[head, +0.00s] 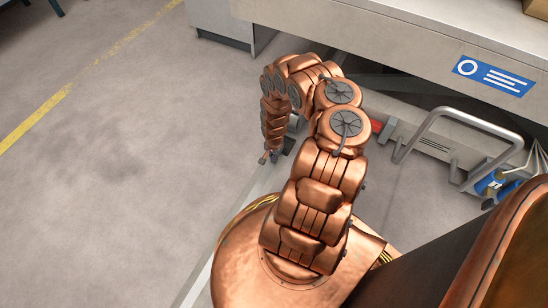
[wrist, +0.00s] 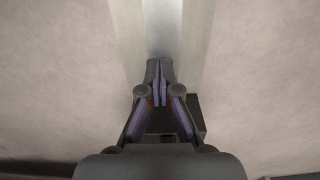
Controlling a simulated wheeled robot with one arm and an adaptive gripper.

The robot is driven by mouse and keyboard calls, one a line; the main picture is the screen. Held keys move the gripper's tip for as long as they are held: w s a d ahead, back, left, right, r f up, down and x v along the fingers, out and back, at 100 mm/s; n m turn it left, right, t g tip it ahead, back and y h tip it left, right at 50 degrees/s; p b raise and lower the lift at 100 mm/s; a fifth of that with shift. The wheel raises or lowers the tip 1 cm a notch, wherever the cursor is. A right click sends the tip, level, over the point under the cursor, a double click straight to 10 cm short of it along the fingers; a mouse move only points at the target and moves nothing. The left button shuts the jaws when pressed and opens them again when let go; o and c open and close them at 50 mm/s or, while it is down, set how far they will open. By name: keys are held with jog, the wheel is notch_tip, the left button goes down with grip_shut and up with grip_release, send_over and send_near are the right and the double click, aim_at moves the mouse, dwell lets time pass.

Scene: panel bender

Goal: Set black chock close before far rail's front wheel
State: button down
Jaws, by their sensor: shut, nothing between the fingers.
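My gripper (wrist: 160,68) is shut and empty, pointing down at a pale metal rail strip (wrist: 161,25) on the floor. In the head view my gripper (head: 268,157) is small and partly hidden by my copper arm, over the same strip (head: 205,275). A dark block (wrist: 198,108) shows just right of the fingers in the wrist view, partly covered by them. It may be the black chock, but I cannot tell for sure. I cannot make out a front wheel in either view.
A grey machine bench with a blue sign (head: 494,76) overhangs the right side. A bent metal handle (head: 458,125) and blue cylinders (head: 490,184) stand beneath it. A red part (head: 376,126) shows behind my arm. Open floor (head: 110,190) lies left, with a yellow line (head: 65,92).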

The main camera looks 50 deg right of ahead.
aim_at(289, 142)
jog(key=shift+w+d+b, duration=0.3)
jog(key=shift+d+b, duration=0.05)
jog(key=shift+d, duration=0.6)
jog(key=shift+w+d+b, duration=0.3)
jog(key=shift+d, duration=0.65)
jog(key=shift+d+r, duration=0.1)
jog(key=shift+d, duration=0.05)
